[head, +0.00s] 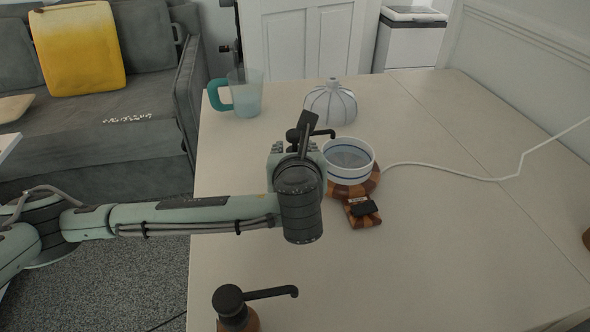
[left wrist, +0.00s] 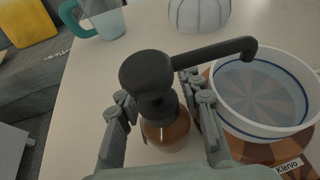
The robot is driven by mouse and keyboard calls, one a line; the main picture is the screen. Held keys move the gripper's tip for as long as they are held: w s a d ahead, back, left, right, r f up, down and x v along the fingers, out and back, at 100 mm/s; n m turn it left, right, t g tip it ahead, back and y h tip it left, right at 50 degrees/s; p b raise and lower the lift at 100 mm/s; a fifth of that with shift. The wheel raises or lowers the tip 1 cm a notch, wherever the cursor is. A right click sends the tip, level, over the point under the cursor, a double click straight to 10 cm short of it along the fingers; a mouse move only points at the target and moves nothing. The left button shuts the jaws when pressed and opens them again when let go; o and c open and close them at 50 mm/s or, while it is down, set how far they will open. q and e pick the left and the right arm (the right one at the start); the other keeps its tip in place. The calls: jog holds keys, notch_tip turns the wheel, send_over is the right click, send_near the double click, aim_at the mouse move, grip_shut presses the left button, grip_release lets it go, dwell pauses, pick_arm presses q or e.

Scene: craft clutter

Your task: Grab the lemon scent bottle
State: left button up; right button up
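An amber pump bottle with a black pump head (left wrist: 165,132) stands upright on the table between the fingers of my left gripper (left wrist: 160,108) in the left wrist view. The fingers are apart, with a visible gap on the left side of the bottle; contact on the right side is unclear. In the head view my left gripper (head: 295,152) hides most of this bottle, and only its black pump nozzle (head: 322,133) shows. A second brown pump bottle (head: 238,318) stands at the table's near edge, cut off by the frame. No scent label is readable on either. My right gripper is not in view.
A white blue-striped bowl (head: 350,172) sits on a wooden board (head: 362,216) just right of the gripper. A teal-handled jug (head: 244,98) and a white ribbed dome (head: 331,104) stand behind. A white cable (head: 455,174) crosses the right side. The table's front right is mostly clear.

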pick_arm(q)
jog(key=shift+c, duration=0.5)
grip_shut()
jog(key=shift+r, duration=0.15)
